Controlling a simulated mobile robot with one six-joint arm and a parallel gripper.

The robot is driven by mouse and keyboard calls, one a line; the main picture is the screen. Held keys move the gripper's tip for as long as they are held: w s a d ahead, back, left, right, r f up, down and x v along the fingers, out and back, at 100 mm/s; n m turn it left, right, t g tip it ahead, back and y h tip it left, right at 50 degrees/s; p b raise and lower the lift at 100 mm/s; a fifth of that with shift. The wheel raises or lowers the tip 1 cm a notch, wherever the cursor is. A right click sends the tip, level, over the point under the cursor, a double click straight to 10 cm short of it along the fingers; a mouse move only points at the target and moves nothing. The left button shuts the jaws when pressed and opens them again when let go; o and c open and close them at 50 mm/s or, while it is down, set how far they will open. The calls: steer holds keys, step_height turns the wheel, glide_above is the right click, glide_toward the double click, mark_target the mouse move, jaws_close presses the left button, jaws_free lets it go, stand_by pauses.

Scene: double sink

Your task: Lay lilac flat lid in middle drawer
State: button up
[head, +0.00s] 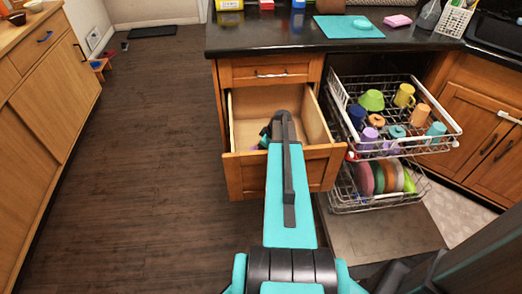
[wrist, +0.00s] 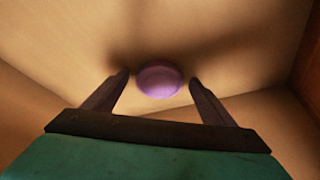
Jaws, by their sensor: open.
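The lilac lid (wrist: 158,82) shows in the wrist view as a small round disc inside the wooden drawer. It appears to lie flat on the pale drawer bottom, near a wall seam. My gripper (wrist: 158,78) is open, with one dark finger on each side of the lid in the picture; I see no finger touching it. In the head view the middle drawer (head: 242,166) is pulled open below a shut top drawer (head: 268,74). My gripper (head: 266,136) reaches down into it, and my arm hides part of the drawer and most of the gripper.
The open dishwasher stands to the right, with cups and bowls on its upper rack (head: 440,133) and plates on its lower rack (head: 345,205). The counter (head: 290,35) above holds a teal mat (head: 348,27) and a pink sponge (head: 398,20).

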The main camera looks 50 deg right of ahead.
steer(key=shift+r, duration=0.15)
steer(key=v, duration=1.2)
stand_by(0.8)
